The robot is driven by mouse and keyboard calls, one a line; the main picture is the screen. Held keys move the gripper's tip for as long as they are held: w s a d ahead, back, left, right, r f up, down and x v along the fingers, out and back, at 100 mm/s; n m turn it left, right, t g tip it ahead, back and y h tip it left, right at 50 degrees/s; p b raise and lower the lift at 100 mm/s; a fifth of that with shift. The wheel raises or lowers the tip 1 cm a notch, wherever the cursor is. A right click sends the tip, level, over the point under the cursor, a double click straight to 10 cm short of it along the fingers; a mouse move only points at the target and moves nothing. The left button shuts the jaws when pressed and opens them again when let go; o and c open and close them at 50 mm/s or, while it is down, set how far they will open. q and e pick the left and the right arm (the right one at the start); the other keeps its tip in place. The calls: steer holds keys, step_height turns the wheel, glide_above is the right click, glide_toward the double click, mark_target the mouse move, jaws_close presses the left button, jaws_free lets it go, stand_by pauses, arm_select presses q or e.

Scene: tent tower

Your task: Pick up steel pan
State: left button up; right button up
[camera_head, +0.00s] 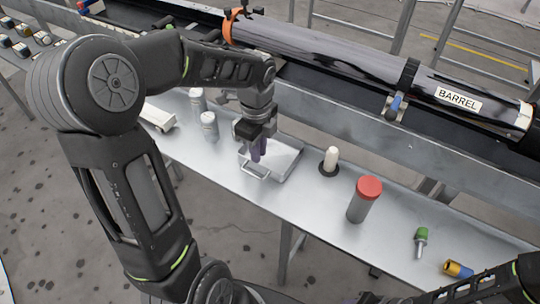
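The steel pan (283,161) is a shallow, shiny rectangular tray with a wire handle at its near end. It lies on the metal bench, left of centre. My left gripper (257,153) points down over the pan's near left part, close to the handle.
On the bench (305,200) stand a red-capped grey cylinder (362,204), a white-topped piece on a black base (330,160) and two pale canisters (209,126). A green-topped tool (421,242) and a yellow-blue piece (458,269) lie right. A long tube marked BARREL (340,55) lies behind.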

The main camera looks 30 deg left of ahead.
arm_select(q)
steer(key=shift+f, duration=0.2)
step_height(320, 180, down, 5)
steer(key=shift+f, duration=0.1)
stand_by(0.4)
stand_by(0.5)
jaws_close()
stand_by(1.4)
step_height(320, 180, up, 10)
steer(key=shift+r+p, duration=0.1)
steer(key=shift+p, duration=0.2)
